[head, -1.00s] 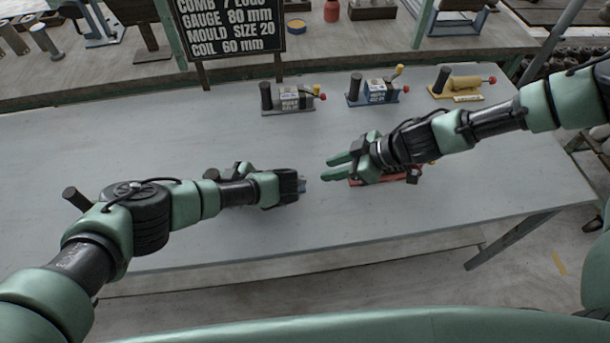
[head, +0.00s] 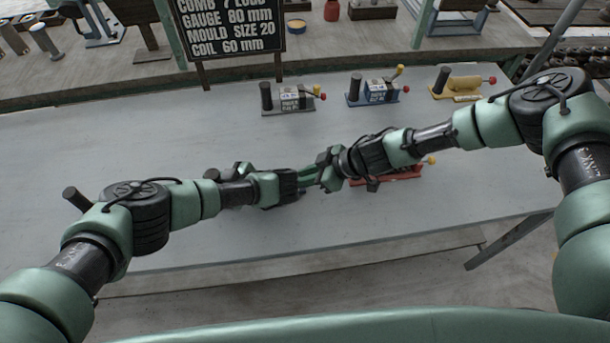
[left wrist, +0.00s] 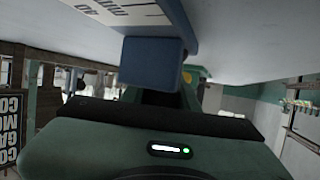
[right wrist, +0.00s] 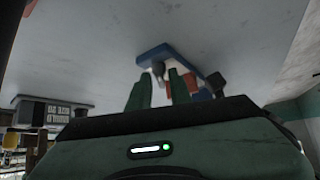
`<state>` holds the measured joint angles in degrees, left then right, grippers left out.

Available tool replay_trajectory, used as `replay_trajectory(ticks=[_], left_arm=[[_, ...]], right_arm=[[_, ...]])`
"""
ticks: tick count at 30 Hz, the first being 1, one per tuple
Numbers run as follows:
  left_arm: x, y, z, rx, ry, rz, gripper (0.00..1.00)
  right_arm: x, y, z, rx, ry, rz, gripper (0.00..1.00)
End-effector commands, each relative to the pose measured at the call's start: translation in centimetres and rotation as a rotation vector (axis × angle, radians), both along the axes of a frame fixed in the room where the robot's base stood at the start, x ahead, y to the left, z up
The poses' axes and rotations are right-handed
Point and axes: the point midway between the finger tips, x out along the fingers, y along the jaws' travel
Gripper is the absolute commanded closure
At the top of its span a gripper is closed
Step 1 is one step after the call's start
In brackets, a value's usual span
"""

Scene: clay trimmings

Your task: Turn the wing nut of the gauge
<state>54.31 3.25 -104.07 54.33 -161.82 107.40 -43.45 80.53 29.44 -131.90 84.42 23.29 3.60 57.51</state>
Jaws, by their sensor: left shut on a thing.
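My left gripper (head: 299,184) is shut on the gauge, whose blue block (left wrist: 150,64) and white scale plate (left wrist: 125,12) show close up in the left wrist view. Part of a number and "mm" are readable on the plate. In the right wrist view the gauge's blue part (right wrist: 152,52) lies ahead, with a small dark knob, probably the wing nut (right wrist: 158,68), on it. My right gripper (right wrist: 160,78) has its two green fingers apart, tips close to the dark knob. I cannot tell whether they touch it. In the head view the grippers hide most of the gauge.
A sign (head: 228,28) reads "GAUGE 80 mm" among other lines. Grey (head: 289,106), blue (head: 372,96) and yellow (head: 458,88) devices stand along the table's back. A red device (head: 390,179) lies partly under my right arm.

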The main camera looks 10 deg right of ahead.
Motion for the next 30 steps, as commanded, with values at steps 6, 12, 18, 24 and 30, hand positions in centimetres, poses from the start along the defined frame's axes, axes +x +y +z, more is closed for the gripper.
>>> replay_trajectory(ticks=[6,12,18,24,30], left_arm=[[0.02,0.01,0.04,0.001,-0.001,0.0,1.0],[0.02,0.01,0.04,0.0,-0.001,0.0,1.0],[0.03,-0.01,0.03,0.0,-0.001,0.0,1.0],[0.02,-0.01,0.03,0.0,0.0,0.0,1.0],[0.0,0.01,0.02,0.001,0.0,0.0,1.0]], right_arm=[[0.01,-0.04,0.02,0.0,0.0,0.0,1.0],[0.28,-0.01,-0.01,-0.002,-0.005,0.073,1.0],[0.77,-0.17,0.01,-0.003,-0.007,0.256,1.0],[0.92,-0.22,0.02,-0.001,-0.004,0.389,1.0],[0.84,-0.3,0.04,0.0,0.0,0.419,1.0]])
